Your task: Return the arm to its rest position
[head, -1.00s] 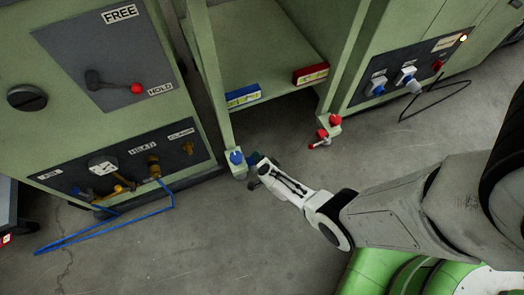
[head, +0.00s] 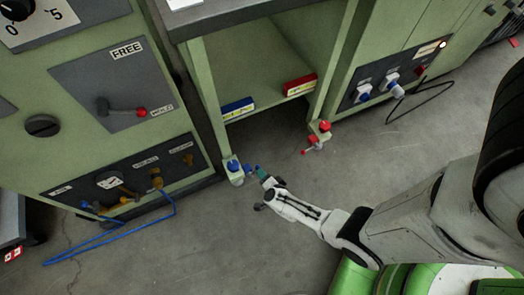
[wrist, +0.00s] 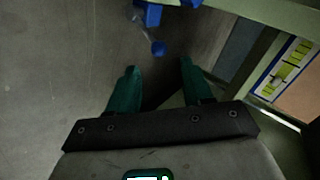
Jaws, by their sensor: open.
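My gripper (head: 259,175) is at the end of my white arm, low over the floor in front of the shelf bay. In the wrist view its two green fingers (wrist: 157,88) are apart with nothing between them. A blue-knobbed fitting (head: 234,167) sits at the foot of the bay's left post, just left of the fingertips.
A blue box (head: 238,108) and a red box (head: 300,84) lie on the green shelf. A red-knobbed fitting (head: 318,138) is at the right post. A blue hose (head: 110,235) lies on the floor at left. Open grey floor (head: 220,250) spreads below.

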